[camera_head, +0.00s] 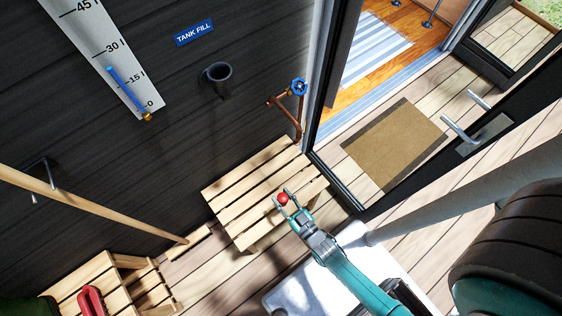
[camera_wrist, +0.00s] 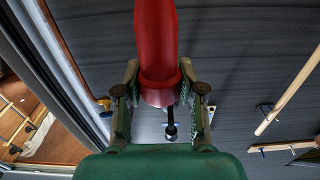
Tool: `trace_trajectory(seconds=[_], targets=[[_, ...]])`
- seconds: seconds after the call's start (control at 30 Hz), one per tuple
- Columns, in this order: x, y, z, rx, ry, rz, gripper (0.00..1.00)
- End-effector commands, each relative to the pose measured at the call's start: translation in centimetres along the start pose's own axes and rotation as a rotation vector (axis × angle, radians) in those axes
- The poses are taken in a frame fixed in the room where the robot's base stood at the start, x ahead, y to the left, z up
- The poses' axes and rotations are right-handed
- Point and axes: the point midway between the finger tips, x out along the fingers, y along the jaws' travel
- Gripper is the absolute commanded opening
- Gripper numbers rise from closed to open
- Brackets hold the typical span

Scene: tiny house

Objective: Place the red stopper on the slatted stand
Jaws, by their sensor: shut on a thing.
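The red stopper (camera_head: 283,198) is between the two fingers of my gripper (camera_head: 288,203), which is shut on it. In the wrist view the stopper (camera_wrist: 158,50) is a long red body with a wider collar between the fingertips (camera_wrist: 161,95), and its top runs out of the picture. The slatted stand (camera_head: 236,196) is a low wooden platform against the dark wall. In the head view my gripper and the stopper overlap the stand's right part. I cannot tell whether the stopper touches the slats or is above them.
A black pipe (camera_head: 217,77) and a copper pipe with a blue valve (camera_head: 299,87) are on the wall behind the stand. A wooden pole (camera_head: 95,206) leans at left. A wooden crate (camera_head: 75,283) is lower left. A doormat (camera_head: 393,143) lies right by the glass door.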

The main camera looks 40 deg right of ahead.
Motion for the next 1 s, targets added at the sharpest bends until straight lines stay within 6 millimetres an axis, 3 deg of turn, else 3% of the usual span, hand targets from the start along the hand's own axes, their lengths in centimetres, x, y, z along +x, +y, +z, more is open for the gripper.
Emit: trace_trajectory(seconds=[0.3, 0.53, 0.8, 1.0], targets=[[0.1, 0.1, 4.6, 0.000, -0.001, 0.000, 0.09], [0.1, 0.1, 5.8, 0.000, 0.000, 0.000, 0.09], [0.1, 0.1, 8.6, 0.000, -0.002, 0.000, 0.09], [0.1, 0.2, 9.1, 0.000, 0.000, 0.000, 0.09]])
